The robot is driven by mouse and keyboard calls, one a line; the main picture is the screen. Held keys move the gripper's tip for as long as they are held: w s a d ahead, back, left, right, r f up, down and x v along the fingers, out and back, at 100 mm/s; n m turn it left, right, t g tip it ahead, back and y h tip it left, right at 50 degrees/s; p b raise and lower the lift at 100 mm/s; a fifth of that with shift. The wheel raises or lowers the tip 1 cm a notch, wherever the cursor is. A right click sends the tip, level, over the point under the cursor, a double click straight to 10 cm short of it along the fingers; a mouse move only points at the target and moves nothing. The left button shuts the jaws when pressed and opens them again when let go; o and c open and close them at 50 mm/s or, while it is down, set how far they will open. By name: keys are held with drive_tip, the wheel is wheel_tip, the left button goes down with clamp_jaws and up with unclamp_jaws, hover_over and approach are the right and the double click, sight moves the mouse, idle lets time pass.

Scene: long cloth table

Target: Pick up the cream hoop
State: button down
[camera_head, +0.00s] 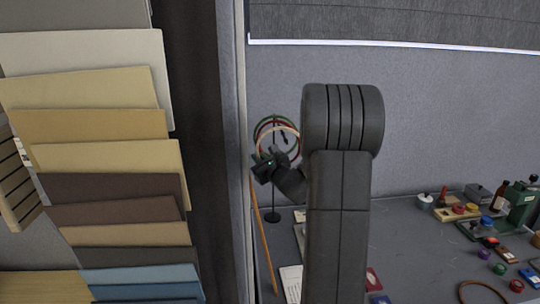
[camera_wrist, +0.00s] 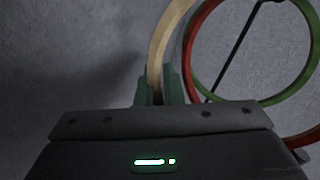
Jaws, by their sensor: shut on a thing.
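The cream hoop (camera_wrist: 158,48) rises from between the fingers of my gripper (camera_wrist: 159,92) in the wrist view. The gripper is shut on the hoop's rim, and its body hides the lower part. In the head view my gripper (camera_head: 266,164) is beside a dark stand (camera_head: 272,216), where the cream hoop overlaps red and green hoops. I cannot tell whether it still touches the stand.
A red hoop (camera_wrist: 188,52) and a green hoop (camera_wrist: 309,52) are close on the right in the wrist view, with a thin black rod (camera_wrist: 234,48) crossing them. Colour sample boards (camera_head: 100,150) fill the left. Several small items crowd the table's right side.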

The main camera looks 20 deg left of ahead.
drive_tip(key=shift+r, duration=0.15)
drive_tip(key=r+b+v, duration=0.3)
drive_tip(key=b+v, duration=0.1)
drive_tip(key=v, duration=1.4)
drive_tip(key=shift+r, duration=0.1)
